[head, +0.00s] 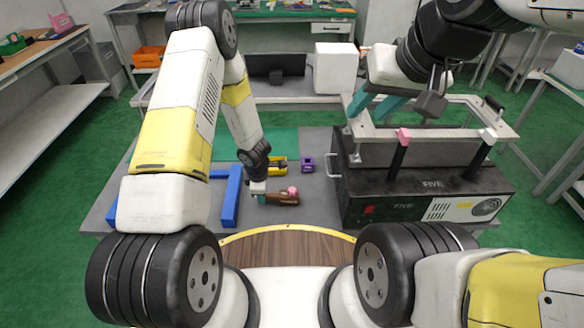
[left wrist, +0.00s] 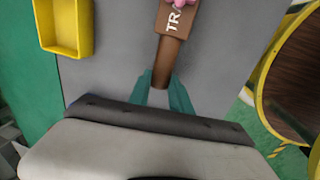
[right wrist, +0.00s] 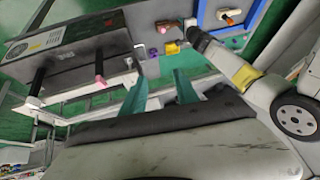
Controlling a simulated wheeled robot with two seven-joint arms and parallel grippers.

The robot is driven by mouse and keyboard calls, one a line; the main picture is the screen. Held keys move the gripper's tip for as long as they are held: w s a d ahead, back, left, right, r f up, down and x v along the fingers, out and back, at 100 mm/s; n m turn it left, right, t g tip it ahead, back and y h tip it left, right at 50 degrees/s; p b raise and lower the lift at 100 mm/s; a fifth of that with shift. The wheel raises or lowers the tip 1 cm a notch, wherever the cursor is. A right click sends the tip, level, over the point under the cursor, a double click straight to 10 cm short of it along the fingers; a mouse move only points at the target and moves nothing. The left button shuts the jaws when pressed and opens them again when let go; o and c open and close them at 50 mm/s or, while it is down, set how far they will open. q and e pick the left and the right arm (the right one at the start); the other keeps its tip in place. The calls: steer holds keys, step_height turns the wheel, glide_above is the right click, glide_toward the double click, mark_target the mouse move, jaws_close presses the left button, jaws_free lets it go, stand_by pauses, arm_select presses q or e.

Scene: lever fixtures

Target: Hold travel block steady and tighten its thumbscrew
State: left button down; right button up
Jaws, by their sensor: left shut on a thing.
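The brown travel block (head: 283,199) lies on the grey table in front of me, with lettering starting "TRA" on its face (left wrist: 172,20). Its pink thumbscrew (head: 292,190) sits on top and also shows at the top edge of the left wrist view (left wrist: 183,3). My left gripper (head: 260,197) is shut on the block's brown handle end, with its teal fingers (left wrist: 163,88) either side of it. My right gripper (head: 374,106) is open and empty, raised high over the back right, apart from the block; its fingers (right wrist: 160,92) are spread in the right wrist view.
A black case (head: 420,195) with a metal frame and pink and white lever ends stands right of the block. A yellow tray (head: 279,166) and a purple fixture (head: 307,165) lie behind it. A blue frame (head: 232,197) stands left, beside my left arm.

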steer(key=o, duration=0.3)
steer(key=shift+o, duration=0.2)
steer(key=shift+w, duration=0.2)
steer(key=n+g+y, duration=0.2)
steer(key=n+g, duration=0.3)
steer(key=n, duration=0.9)
glide_above(293, 190)
steer(key=s+d, duration=0.1)
steer(key=d, duration=0.4)
step_height(293, 190, down, 34)
steer(key=x, duration=1.2)
steer(key=shift+s, duration=0.15)
